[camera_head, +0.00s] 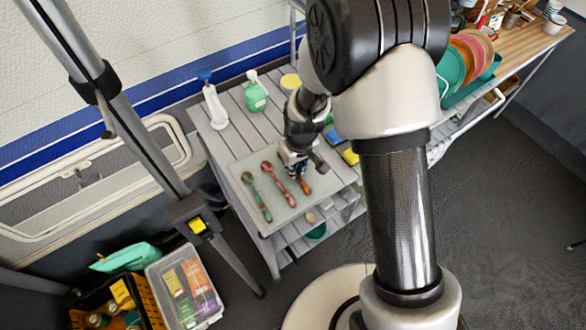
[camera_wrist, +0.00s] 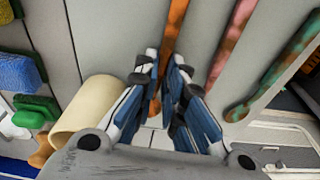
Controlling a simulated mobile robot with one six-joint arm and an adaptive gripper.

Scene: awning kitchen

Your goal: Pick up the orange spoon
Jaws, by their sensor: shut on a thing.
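The orange spoon (camera_wrist: 176,28) runs between the two fingers of my gripper (camera_wrist: 165,75) in the wrist view. My gripper is shut on it, and its lower part is partly hidden by the fingers. In the head view my gripper (camera_head: 295,168) is over the right side of a pale board, and the orange spoon (camera_head: 304,186) shows just below it. I cannot tell whether the spoon is clear of the board. A pinkish-red spoon (camera_head: 279,184) and a green spoon (camera_head: 257,197) lie to its left; in the wrist view they are on the right.
The pale board (camera_head: 240,170) lies on a slatted grey table (camera_head: 240,130). A white bottle (camera_head: 214,105) and a green bottle (camera_head: 255,92) stand behind it. A yellow sponge (camera_head: 350,157) lies to the right. Crates (camera_head: 188,290) stand on the floor at lower left.

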